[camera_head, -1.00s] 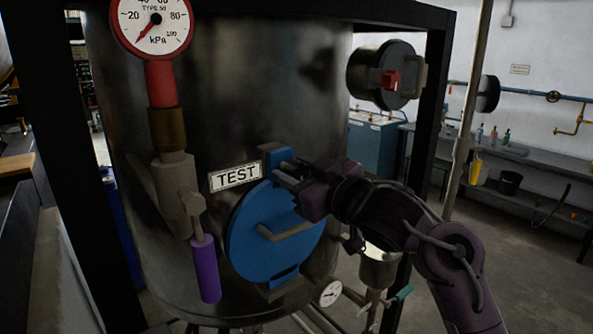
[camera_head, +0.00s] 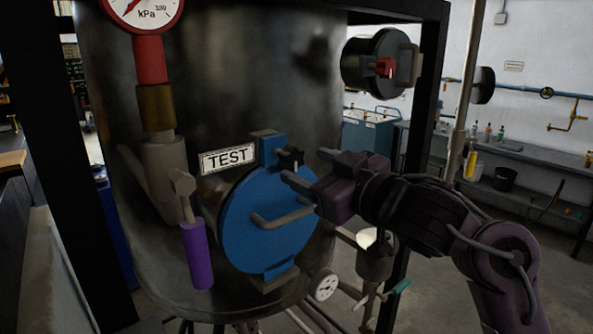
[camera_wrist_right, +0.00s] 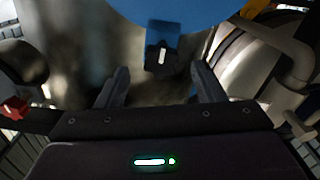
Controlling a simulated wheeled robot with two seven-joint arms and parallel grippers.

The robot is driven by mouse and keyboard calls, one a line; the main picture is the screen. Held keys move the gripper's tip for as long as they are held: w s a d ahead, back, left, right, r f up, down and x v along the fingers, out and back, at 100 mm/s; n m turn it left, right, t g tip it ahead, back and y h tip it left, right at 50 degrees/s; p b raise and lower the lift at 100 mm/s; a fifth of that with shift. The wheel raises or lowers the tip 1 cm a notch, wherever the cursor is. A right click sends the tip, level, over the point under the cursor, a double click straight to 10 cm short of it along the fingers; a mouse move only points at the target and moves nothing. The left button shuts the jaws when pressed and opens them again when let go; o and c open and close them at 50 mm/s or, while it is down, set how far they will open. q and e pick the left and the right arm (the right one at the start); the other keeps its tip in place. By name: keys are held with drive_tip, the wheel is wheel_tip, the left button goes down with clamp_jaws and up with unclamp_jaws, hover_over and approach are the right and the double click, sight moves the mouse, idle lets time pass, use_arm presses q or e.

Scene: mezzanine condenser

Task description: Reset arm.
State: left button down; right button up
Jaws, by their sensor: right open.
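My right gripper (camera_head: 308,168) comes in from the right, in front of the metal tank (camera_head: 210,90). Its jaws are open and empty, just right of the dark latch (camera_head: 289,158) at the top of the round blue hatch (camera_head: 265,235). In the right wrist view, the gripper's two fingers (camera_wrist_right: 160,88) stand apart. The dark latch (camera_wrist_right: 161,58) on its blue tab shows between and beyond them, with no contact visible. The hatch has a grey bar handle (camera_head: 283,219). My left gripper is not in view.
A gauge (camera_head: 143,8) on a red pipe and a valve with a purple handle (camera_head: 197,255) stand left of the hatch. A dark frame post (camera_head: 420,110), a small gauge (camera_head: 324,286) and a funnel (camera_head: 373,255) are near my right arm. Open floor lies farther right.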

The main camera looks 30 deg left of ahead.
drive_tip(key=shift+v, duration=1.1)
